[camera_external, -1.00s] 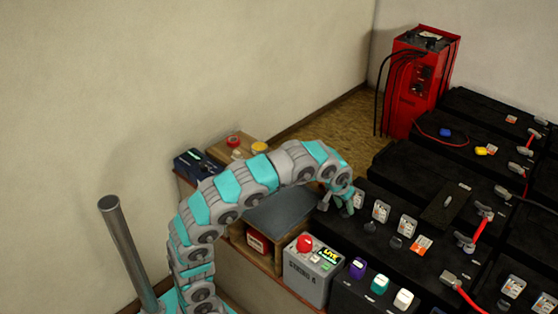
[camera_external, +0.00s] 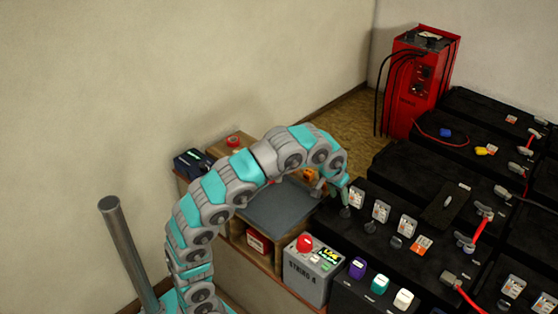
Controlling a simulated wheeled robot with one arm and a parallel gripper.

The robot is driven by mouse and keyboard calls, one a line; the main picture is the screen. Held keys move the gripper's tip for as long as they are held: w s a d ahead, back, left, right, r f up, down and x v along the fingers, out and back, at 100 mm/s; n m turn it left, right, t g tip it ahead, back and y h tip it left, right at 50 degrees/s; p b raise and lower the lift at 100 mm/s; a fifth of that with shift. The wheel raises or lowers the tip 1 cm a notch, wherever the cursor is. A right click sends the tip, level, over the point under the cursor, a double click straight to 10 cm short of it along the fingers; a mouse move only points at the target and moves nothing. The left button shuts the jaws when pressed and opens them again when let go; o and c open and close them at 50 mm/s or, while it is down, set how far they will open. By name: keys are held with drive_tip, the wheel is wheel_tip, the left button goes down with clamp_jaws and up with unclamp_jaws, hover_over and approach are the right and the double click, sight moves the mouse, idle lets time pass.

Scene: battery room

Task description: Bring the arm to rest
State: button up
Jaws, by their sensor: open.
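My gripper (camera_external: 333,203) is at the end of my teal and grey arm, pointing down. It is open, with no object visible between its fingers. It hangs near the left edge of the black battery bank (camera_external: 415,205), beside the row of white tags. My arm arches over the bench with the dark grey top (camera_external: 282,212). Whether the fingertips touch the battery top cannot be told.
A grey box with a red button (camera_external: 307,268) stands in front of the bench. Purple, teal and white caps (camera_external: 380,284) sit to its right. A red cabinet (camera_external: 418,85) with black cables stands at the back. Red leads (camera_external: 482,226) lie on the batteries. The wall's left side is clear.

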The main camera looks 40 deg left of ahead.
drive_tip(key=s+a+f+g+h+p, duration=0.1)
drive_tip(key=s+a+f+g, duration=0.25)
drive_tip(key=s+f, duration=0.4)
drive_tip(key=s+a+f+g+h+p, duration=0.1)
drive_tip(key=s+a+f+g, duration=0.25)
drive_tip(key=s, duration=0.75)
drive_tip(key=s+a+f+t+y+b, duration=0.1)
drive_tip(key=s+a+f+y+b, duration=0.1)
drive_tip(key=s+a+f, duration=0.8)
wheel_tip(320, 180, down, 3)
drive_tip(key=shift+a+f, duration=0.1)
drive_tip(key=shift+a, duration=0.65)
drive_tip(key=shift+s, duration=0.1)
